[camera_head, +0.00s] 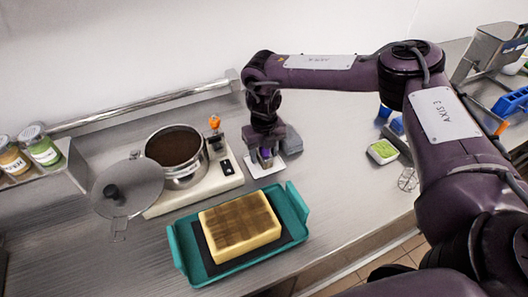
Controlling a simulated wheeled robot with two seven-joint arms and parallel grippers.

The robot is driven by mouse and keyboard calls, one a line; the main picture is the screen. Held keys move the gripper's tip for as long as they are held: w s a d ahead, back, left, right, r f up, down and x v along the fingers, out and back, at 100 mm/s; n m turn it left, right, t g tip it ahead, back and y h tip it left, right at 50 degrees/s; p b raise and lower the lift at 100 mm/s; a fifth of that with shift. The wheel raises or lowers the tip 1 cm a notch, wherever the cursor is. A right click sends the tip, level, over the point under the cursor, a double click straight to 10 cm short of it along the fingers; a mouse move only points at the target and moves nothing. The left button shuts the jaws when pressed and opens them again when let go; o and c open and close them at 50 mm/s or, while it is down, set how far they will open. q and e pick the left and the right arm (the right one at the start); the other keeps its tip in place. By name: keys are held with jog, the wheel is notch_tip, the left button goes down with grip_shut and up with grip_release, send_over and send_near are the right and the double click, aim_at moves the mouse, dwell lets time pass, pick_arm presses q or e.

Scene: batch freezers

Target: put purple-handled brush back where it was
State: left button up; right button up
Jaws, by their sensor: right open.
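My right gripper (266,157) points down over a small white pad (258,172) on the steel counter, just right of the hot plate. It is open. A bit of purple, likely the handle of the purple-handled brush (265,152), shows between its fingers. The rest of the brush is hidden by the gripper, and I cannot tell whether it stands or touches the fingers. My left gripper is out of the picture.
A pot of brown liquid (199,177) sits on a white hot plate (228,182), its lid (127,190) at left. A teal tray (181,254) with a browned yellow block (241,225) lies in front. Spice jars (40,146) stand left. A green-topped container (382,152) is at right.

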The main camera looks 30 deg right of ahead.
jog(key=shift+r, duration=0.55)
notch_tip(320, 180, up, 5)
jog(key=shift+r+b, duration=0.1)
jog(key=shift+b, duration=0.75)
notch_tip(320, 180, up, 6)
jog(key=shift+f+p, duration=0.1)
jog(key=shift+p, duration=0.3)
